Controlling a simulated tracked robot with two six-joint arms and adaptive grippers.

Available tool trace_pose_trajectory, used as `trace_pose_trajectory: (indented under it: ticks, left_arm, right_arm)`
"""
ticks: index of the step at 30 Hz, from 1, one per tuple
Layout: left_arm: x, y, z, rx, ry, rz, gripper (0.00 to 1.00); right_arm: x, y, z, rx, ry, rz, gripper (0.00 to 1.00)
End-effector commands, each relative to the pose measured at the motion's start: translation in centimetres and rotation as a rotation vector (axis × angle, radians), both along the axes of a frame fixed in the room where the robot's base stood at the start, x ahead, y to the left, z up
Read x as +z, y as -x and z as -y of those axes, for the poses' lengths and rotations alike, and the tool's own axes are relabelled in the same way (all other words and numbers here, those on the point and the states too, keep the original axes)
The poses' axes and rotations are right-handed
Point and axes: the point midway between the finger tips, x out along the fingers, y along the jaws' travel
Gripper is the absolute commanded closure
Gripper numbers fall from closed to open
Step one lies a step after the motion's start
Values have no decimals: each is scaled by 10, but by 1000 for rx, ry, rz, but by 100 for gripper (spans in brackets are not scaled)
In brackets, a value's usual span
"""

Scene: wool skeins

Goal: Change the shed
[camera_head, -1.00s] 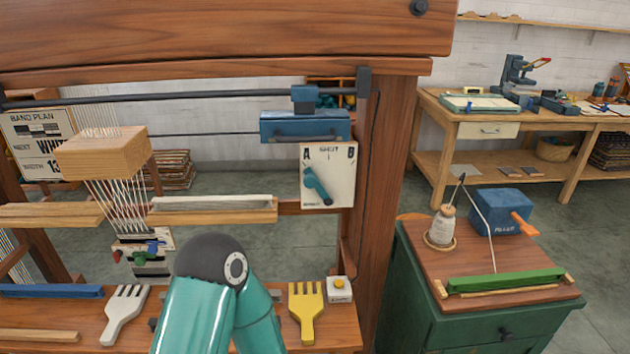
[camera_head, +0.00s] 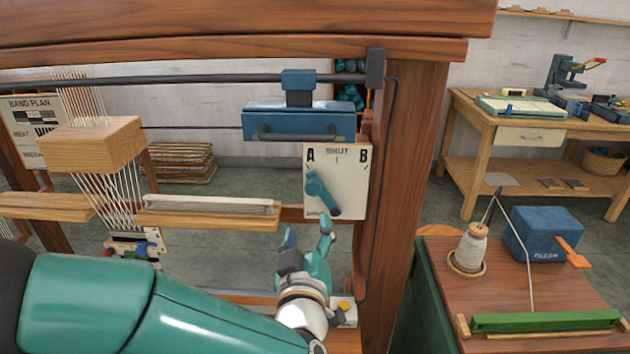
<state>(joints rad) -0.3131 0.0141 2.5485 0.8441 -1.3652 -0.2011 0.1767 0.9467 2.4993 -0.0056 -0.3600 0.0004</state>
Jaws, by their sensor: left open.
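The shed panel (camera_head: 350,185) is a pale plate on the loom's right post, marked A at upper left, SHUT at the top middle and B at upper right. Its teal lever (camera_head: 322,193) lies slanted, with its upper end to the left, under the A. My left gripper (camera_head: 307,235) is open and empty just below the panel, its two fingers pointing up and apart from the lever. White warp threads (camera_head: 110,205) run through a wooden block (camera_head: 92,143) at the left. My right gripper is not in view.
A blue carriage (camera_head: 298,122) hangs from the dark rail above the panel. The loom's thick right post (camera_head: 408,200) stands close by. A small box with a yellow button (camera_head: 345,310) sits beside my wrist. A green cabinet with a yarn cone (camera_head: 468,250) and a blue winder (camera_head: 540,233) is at right.

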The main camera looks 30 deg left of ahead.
Motion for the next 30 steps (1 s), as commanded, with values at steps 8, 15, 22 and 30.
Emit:
trace_pose_trajectory:
  ticks: [8,15,22,30]
  left_arm:
    - [5,-35,-23,1,2,-11,39]
    - [0,-80,-50,-1,5,-4,39]
    - [0,-115,-69,-5,4,-3,39]
    - [-1,-131,-78,-7,4,-2,39]
  right_arm:
    - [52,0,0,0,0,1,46]
    - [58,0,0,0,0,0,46]
    - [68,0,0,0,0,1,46]
    - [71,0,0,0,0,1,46]
